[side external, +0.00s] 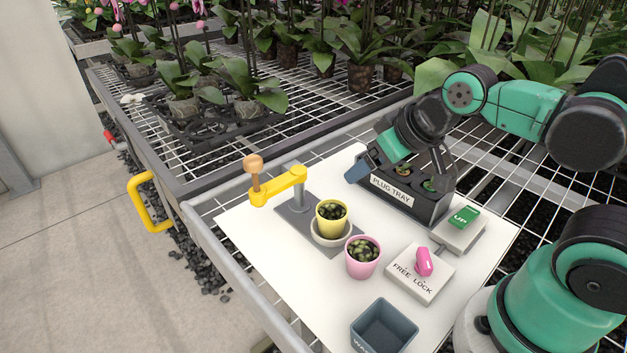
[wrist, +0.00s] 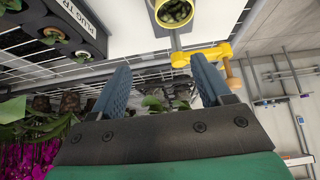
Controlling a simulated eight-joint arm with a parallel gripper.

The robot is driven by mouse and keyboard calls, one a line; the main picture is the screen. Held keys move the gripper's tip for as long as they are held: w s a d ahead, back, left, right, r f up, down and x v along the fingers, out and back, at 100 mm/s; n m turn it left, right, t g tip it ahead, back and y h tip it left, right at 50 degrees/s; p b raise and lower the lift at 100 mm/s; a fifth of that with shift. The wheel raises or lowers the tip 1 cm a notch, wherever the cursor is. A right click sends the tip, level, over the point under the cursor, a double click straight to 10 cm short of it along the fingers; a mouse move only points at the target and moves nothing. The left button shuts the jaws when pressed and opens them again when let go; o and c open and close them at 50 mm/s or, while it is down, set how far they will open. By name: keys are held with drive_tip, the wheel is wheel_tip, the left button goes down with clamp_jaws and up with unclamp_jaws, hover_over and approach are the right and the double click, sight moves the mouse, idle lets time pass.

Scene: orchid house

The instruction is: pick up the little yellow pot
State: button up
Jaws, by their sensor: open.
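The little yellow pot (side external: 331,230) holds a small dark-leaved plant and stands upright in a pale saucer (side external: 317,237) on a grey plate (side external: 292,218). In the wrist view the yellow pot (wrist: 158,15) is cut off by the top edge, beyond my fingertips. My gripper (side external: 398,178) is over the plug tray area, behind and to the right of the pot in the side view. Its two blue fingers are spread, and nothing is between them in the wrist view (wrist: 163,70). The gripper is apart from the pot.
A yellow arm with a wooden knob (side external: 278,190) rises beside the yellow pot. A pink pot (side external: 362,268) stands close in front. The plug tray (side external: 405,203), FREE/LOCK box (side external: 420,282), UP button box (side external: 462,235) and grey bin (side external: 384,327) surround it. White board is bare at front left.

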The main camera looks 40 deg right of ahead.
drive_tip(key=o, duration=0.4)
drive_tip(key=shift+o, duration=0.2)
drive_tip(key=n+g, duration=0.6)
drive_tip(key=n, duration=0.2)
hover_over(332, 211)
drive_tip(key=s, duration=0.1)
drive_tip(key=f, duration=0.4)
drive_tip(key=shift+s+a+f, duration=0.2)
drive_tip(key=shift+a, duration=0.2)
drive_tip(key=shift+w+a+f+n+g, duration=0.1)
drive_tip(key=shift+f+n+g, duration=0.2)
drive_tip(key=shift+g, duration=0.1)
drive_tip(key=shift+w+f, duration=0.1)
drive_tip(key=shift+f, duration=3)
